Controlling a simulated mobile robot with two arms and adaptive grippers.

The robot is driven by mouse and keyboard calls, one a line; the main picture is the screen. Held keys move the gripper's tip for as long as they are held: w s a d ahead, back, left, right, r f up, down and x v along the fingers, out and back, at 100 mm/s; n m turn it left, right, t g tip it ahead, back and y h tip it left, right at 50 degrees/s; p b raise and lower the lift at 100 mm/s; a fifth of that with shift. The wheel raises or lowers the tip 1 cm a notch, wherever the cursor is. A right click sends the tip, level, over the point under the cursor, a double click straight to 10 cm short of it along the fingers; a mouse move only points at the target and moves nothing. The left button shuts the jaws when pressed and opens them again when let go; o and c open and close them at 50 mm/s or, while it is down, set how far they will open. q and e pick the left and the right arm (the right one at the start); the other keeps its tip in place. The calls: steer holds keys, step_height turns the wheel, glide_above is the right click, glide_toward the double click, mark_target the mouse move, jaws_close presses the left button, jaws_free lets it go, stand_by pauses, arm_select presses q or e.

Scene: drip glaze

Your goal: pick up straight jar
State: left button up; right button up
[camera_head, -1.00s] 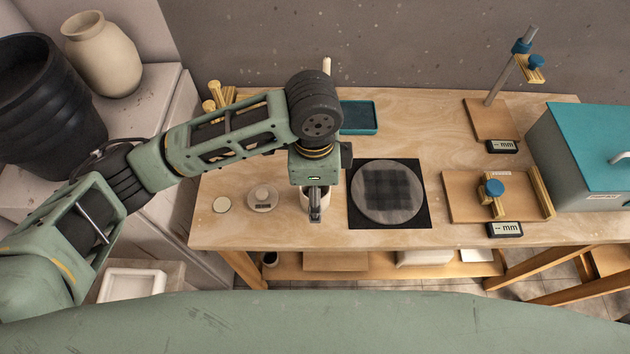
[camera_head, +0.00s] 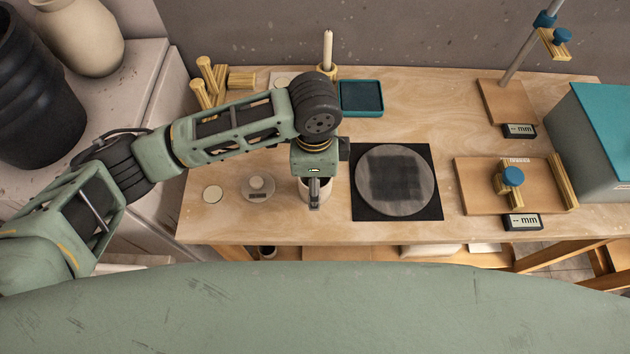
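A pale, upright jar (camera_head: 304,191), likely the straight jar, stands on the wooden table (camera_head: 215,225) left of the black mat. It is mostly hidden behind my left gripper. My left gripper (camera_head: 314,203) points down at the jar, its fingers overlapping the jar's near side in the head view. The fingers are seen edge-on, so I cannot tell whether they grip the wall or stand apart. My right gripper is not in view.
A round grey disc (camera_head: 396,180) lies on a black mat (camera_head: 435,211) just right of the jar. A teal tray (camera_head: 361,97) sits behind. Wooden gauges (camera_head: 470,197) stand to the right.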

arm_select(q)
steer(key=f, duration=0.2)
steer(key=f+p, duration=0.1)
steer(key=f, duration=0.1)
steer(key=shift+w+d+f, duration=0.1)
steer(key=shift+w, duration=0.2)
steer(key=shift+c, duration=0.5)
steer(key=c, duration=1.3)
